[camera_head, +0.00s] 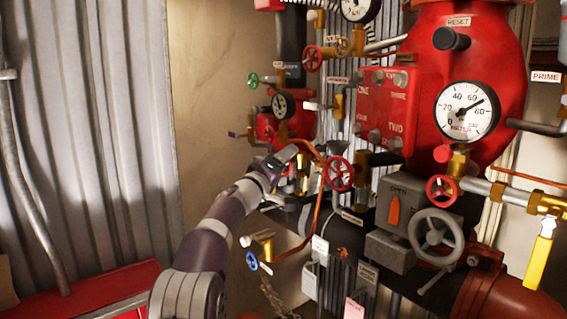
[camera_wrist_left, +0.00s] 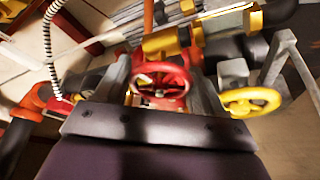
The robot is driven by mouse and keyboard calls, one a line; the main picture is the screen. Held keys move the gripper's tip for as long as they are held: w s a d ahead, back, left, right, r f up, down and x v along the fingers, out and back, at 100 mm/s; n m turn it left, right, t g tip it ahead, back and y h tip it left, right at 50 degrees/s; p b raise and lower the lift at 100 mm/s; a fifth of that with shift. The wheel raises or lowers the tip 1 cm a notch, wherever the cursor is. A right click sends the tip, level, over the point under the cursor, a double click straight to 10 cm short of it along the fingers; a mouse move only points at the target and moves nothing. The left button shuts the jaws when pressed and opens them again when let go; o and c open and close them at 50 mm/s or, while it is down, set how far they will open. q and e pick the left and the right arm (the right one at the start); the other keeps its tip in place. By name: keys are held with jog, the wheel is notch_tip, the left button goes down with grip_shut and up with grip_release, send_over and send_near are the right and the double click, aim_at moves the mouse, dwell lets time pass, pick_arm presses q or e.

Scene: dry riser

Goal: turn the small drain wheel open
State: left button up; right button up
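A small red handwheel (camera_wrist_left: 160,82) shows in the left wrist view between the two grey fingers of my left gripper (camera_wrist_left: 160,70). The fingers are apart, one on each side of the wheel. I cannot tell whether they touch its rim. In the head view my left arm reaches up from the bottom, and its gripper end (camera_head: 287,157) is beside a red wheel (camera_head: 339,173) on brass fittings. The fingertips are hard to make out there. No readable label shows which wheel is the drain. My right gripper is not in view.
A yellow wheel (camera_wrist_left: 250,101) is close to the right finger in the wrist view. A copper pipe (camera_head: 317,205) curves near my left gripper. A blue wheel (camera_head: 252,261), a grey handwheel (camera_head: 436,234) and another red wheel (camera_head: 441,189) are nearby.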

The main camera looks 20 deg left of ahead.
pick_arm(q)
jog(key=shift+n, duration=0.3)
jog(key=shift+f+n, duration=0.1)
jog(key=shift+n, duration=0.4)
jog(key=shift+n+g+y, duration=0.4)
jog(key=shift+n, duration=0.4)
jog(key=n+g+p, duration=0.1)
jog(key=n, duration=0.1)
jog(key=shift+n+p, duration=0.4)
jog(key=shift+f+n+g+y+p, duration=0.1)
jog(key=shift+n+g+y+p, duration=0.2)
jog(key=shift+n+p, duration=0.25)
jog(key=shift+f, duration=0.1)
jog(key=o, duration=1)
jog(key=shift+c, duration=0.2)
jog(key=shift+a, duration=0.1)
